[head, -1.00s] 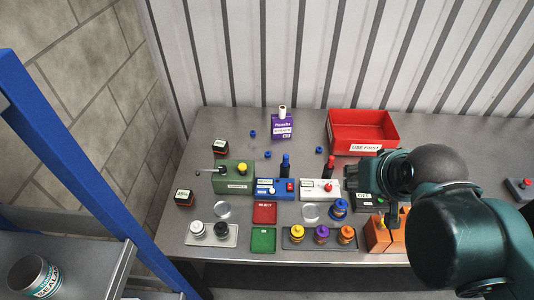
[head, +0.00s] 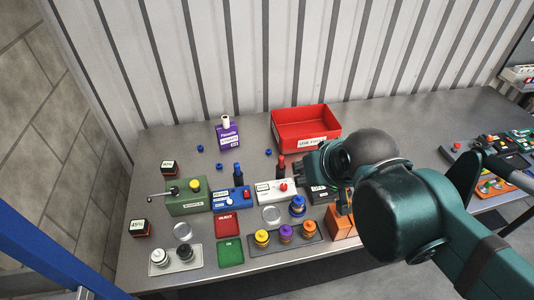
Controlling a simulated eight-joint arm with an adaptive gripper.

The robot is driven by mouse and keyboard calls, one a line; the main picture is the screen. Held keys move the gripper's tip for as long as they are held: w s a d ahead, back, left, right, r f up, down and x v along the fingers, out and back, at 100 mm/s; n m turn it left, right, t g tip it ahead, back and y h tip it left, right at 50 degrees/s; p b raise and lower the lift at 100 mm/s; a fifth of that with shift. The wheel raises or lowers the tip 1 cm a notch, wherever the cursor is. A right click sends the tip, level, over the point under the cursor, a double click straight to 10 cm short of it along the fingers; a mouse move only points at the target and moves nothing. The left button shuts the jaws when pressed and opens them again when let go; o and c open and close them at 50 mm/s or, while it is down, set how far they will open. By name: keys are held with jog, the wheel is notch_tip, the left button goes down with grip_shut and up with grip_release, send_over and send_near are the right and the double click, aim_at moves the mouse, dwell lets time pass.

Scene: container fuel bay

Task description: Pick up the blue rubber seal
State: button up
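Three small blue rings that look like rubber seals lie loose on the grey bench: one at the left (head: 200,149), one nearer the front (head: 220,166), and one to the right (head: 268,152), near the red bin. They are too small to tell apart in detail. My gripper (head: 343,203) is at the right, mostly hidden behind my teal arm, over the area of the dark box and the orange block. It is apart from all three rings. Its fingers are not clear enough to show whether they are open or shut.
A red bin (head: 306,121) and purple box (head: 227,134) stand at the back. A green box (head: 188,196), blue box (head: 231,198) and white box (head: 275,190) line the middle. A tray of coloured knobs (head: 273,246) is in front. Bare bench surrounds the rings.

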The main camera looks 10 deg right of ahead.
jog(key=shift+o, duration=0.3)
jog(key=shift+w, duration=0.1)
dwell(0.4)
jog(key=w+a+f+n+g, duration=0.15)
jog(key=w+a+n, duration=0.35)
jog(key=w, duration=0.7)
jog(key=w+a+f+n+g, duration=0.15)
jog(key=w+a+n, duration=0.4)
jog(key=w, duration=0.65)
jog(key=w+a+f+n+g, duration=0.1)
jog(key=w+a+f+n, duration=0.2)
jog(key=w+a+f, duration=0.2)
jog(key=w+a+f+n+g, duration=0.1)
jog(key=w+a+f+n, duration=0.2)
jog(key=f, duration=0.7)
jog(key=w+a+f+n+g, duration=0.2)
jog(key=w+a+f+n, duration=0.2)
jog(key=w+a+f, duration=0.2)
jog(key=shift+w+a+f, duration=0.15)
jog(key=shift+w+f, duration=0.2)
jog(key=shift+w, duration=0.15)
jog(key=shift+w+a+f, duration=0.15)
jog(key=shift+w+f, duration=0.15)
jog(key=shift+w, duration=0.2)
